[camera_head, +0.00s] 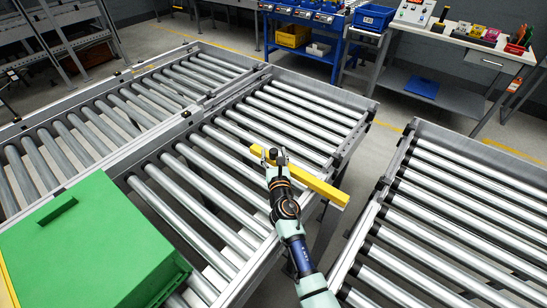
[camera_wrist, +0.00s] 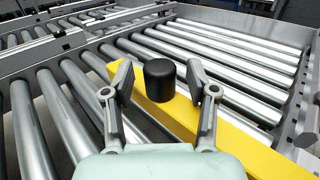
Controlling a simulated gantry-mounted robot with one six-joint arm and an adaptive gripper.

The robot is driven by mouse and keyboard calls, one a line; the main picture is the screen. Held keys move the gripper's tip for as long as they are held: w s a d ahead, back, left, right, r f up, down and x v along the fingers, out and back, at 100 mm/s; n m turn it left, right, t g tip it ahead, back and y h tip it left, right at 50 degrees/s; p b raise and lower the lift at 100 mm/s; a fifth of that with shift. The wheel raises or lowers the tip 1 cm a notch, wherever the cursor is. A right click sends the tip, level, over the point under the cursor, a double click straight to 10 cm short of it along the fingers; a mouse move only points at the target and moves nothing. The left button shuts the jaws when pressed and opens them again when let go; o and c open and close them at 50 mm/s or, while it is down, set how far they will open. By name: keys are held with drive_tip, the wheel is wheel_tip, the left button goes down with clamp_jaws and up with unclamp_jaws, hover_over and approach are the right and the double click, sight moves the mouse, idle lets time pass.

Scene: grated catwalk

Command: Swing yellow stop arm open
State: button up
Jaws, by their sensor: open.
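The yellow stop arm (camera_head: 317,184) lies across the rollers of the middle conveyor and reaches past its right rail. It also shows in the wrist view (camera_wrist: 237,142), running from upper left to lower right. A black cylindrical knob (camera_wrist: 159,79) stands upright on it. My gripper (camera_wrist: 160,82) is open, with one finger on each side of the knob and a visible gap at the left finger. In the head view my gripper (camera_head: 275,155) is over the arm's left part and hides most of the knob.
A large green box (camera_head: 95,250) sits on the conveyor at lower left. Another roller conveyor (camera_head: 440,215) stands to the right across a gap. A blue workbench (camera_head: 305,18) and a white-topped table (camera_head: 460,40) stand at the back. The rollers beyond the stop arm are clear.

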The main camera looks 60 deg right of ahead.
drive_tip(key=shift+w+d, duration=0.25)
drive_tip(key=shift+d, duration=0.15)
drive_tip(key=c, duration=1.1)
drive_tip(key=shift+a, duration=0.1)
clamp_jaws()
